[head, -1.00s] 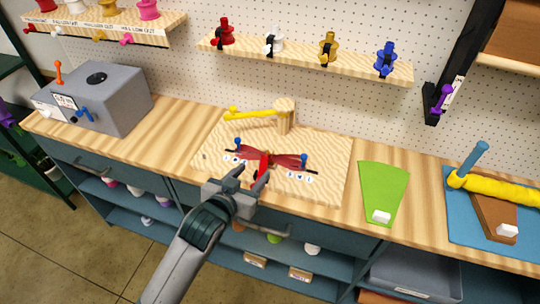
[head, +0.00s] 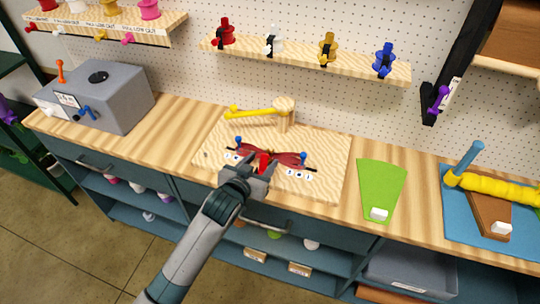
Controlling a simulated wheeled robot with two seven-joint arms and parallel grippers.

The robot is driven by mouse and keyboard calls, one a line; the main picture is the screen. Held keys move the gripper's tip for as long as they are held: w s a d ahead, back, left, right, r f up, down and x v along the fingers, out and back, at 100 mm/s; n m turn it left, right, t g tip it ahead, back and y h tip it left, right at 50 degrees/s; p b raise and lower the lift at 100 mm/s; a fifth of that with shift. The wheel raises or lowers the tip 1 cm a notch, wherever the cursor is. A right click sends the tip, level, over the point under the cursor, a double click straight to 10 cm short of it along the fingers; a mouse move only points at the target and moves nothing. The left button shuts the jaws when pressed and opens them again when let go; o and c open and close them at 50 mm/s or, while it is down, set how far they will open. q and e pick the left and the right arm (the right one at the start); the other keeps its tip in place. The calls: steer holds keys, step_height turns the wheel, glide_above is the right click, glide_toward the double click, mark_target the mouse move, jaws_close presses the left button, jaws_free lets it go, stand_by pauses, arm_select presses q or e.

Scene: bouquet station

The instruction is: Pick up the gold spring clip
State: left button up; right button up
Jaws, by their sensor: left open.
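My left gripper (head: 262,168) is open over the wooden board on the bench. A red upright piece (head: 263,162) shows between or just beyond its fingers, in the middle of a dark red winged fixture (head: 290,158) with blue-knobbed ends. I cannot tell whether the fingers touch it. I cannot clearly make out a gold spring clip. A gold spool-like item (head: 327,47) with a black part stands on the middle wall shelf, and a small gold piece (head: 99,37) hangs at the upper left shelf's front. My right gripper is not in view.
A wooden post with a yellow arm (head: 255,112) stands at the back of the board (head: 213,150). A grey box (head: 110,95) is at left. A green mat (head: 382,185) and a blue mat (head: 460,220) with a yellow roll lie at right.

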arm_select(q)
steer(key=shift+w+d+f+p, duration=0.15)
steer(key=shift+w+d+p, duration=0.1)
steer(key=shift+w+p, duration=0.2)
steer(key=p+x, duration=0.1)
steer(key=x, duration=0.1)
steer(key=shift+w+d+f, duration=0.15)
steer(key=shift+w, duration=0.05)
steer(key=shift+p+x, duration=0.3)
steer(key=shift+x, duration=0.45)
steer(key=shift+s+f, duration=0.1)
steer(key=shift+c, duration=0.5)
steer(key=c, duration=1)
